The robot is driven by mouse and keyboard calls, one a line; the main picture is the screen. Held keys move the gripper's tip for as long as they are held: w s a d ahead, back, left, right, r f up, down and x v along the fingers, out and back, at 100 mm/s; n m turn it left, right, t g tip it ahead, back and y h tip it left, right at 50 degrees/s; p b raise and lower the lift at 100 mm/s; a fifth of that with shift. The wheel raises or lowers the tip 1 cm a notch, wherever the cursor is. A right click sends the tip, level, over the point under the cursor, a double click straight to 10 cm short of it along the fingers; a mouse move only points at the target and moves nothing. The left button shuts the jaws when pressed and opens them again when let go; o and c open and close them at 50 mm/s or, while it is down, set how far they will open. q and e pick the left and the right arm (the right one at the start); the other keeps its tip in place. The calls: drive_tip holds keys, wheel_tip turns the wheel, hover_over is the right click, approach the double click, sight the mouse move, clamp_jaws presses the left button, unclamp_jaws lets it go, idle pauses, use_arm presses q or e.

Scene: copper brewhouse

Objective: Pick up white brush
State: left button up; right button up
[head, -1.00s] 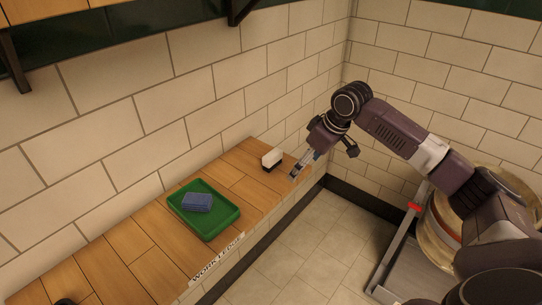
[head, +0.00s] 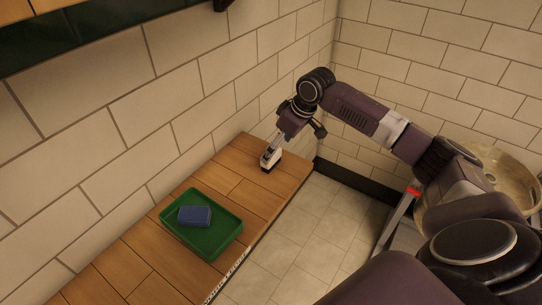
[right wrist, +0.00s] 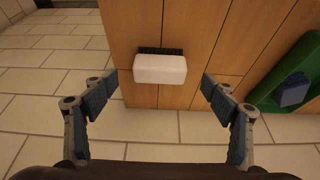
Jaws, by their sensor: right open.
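The white brush (right wrist: 160,69) with dark bristles lies on the wooden ledge (right wrist: 208,20) in the right wrist view. In the head view the white brush (head: 276,163) shows only in part, at the far end of the ledge, beside my right gripper's fingers. My right gripper (head: 267,160) is at the brush in the head view. In the right wrist view my right gripper (right wrist: 158,88) is open, with one finger on each side of the brush and gaps between them. My left gripper is not in view.
A green tray (head: 235,222) holding a blue sponge (head: 195,215) sits on the ledge, nearer than the brush. A tiled wall (head: 170,100) runs behind the ledge. The tiled floor lies beyond its front edge. A round tan vessel (head: 510,178) stands at right.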

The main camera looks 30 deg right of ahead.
sight(276, 159)
drive_tip(key=x, duration=0.2)
drive_tip(key=p+x, duration=0.1)
drive_tip(key=x, duration=0.1)
drive_tip(key=shift+w+a, duration=0.15)
drive_tip(key=shift+w, duration=0.25)
drive_tip(key=shift+w+f, duration=0.15)
drive_tip(key=shift+f, duration=0.1)
drive_tip(key=shift+s, duration=0.2)
drive_tip(key=shift+c, duration=0.4)
drive_tip(key=shift+r, duration=0.1)
drive_tip(key=shift+c, duration=1.3)
drive_tip(key=c, duration=0.9)
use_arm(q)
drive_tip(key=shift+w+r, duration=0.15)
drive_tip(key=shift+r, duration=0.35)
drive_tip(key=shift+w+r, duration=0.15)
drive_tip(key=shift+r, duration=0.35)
use_arm(e)
drive_tip(key=shift+c, duration=0.2)
drive_tip(key=shift+w, duration=0.1)
